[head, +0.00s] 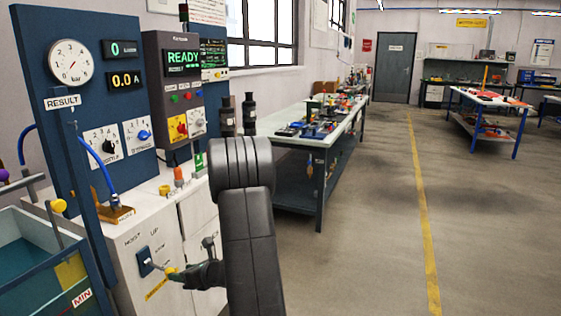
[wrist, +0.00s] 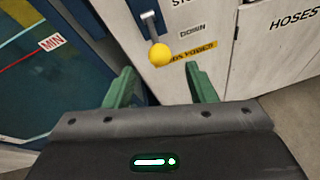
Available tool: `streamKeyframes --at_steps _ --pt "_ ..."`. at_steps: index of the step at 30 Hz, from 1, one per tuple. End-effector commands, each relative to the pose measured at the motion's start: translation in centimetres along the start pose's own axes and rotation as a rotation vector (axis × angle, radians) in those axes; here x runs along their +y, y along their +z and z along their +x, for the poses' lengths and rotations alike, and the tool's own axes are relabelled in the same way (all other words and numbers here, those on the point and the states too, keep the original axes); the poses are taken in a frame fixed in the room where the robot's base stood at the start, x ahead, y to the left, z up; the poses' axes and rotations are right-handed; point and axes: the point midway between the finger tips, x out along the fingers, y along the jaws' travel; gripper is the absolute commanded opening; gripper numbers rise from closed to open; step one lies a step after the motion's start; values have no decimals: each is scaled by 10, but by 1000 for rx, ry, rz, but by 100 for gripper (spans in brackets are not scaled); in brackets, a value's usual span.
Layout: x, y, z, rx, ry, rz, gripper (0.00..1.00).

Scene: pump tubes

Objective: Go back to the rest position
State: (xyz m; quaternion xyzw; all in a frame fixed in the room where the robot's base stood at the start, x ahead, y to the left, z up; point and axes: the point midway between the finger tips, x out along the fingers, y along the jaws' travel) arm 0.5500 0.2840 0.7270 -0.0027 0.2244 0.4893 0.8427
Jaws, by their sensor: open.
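My gripper (wrist: 162,85) shows in the wrist view with its two green fingers spread apart and nothing between them. A lever with a yellow ball knob (wrist: 160,55) is just beyond the fingertips, on the white cabinet front; the knob looks apart from both fingers. In the head view my gripper (head: 183,276) is low at the cabinet front, close to the hoist lever plate (head: 145,262). My dark arm covers part of the cabinet there, and the fingers are small in that view.
A water tank (head: 42,232) with a MIN label stands at the left. A blue gauge panel (head: 85,28) and a READY control box (head: 160,95) rise above the white cabinet (head: 135,245). A workbench (head: 285,140) stands beyond my arm. The floor (head: 370,240) at right is clear.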

Motion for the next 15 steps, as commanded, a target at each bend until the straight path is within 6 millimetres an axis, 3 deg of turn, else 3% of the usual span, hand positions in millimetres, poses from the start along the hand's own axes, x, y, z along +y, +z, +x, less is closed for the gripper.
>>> streamKeyframes --at_steps 7,15 --pt "0 1 -52 -2 -3 1 51" --pt "1 -2 5 2 5 -1 51"
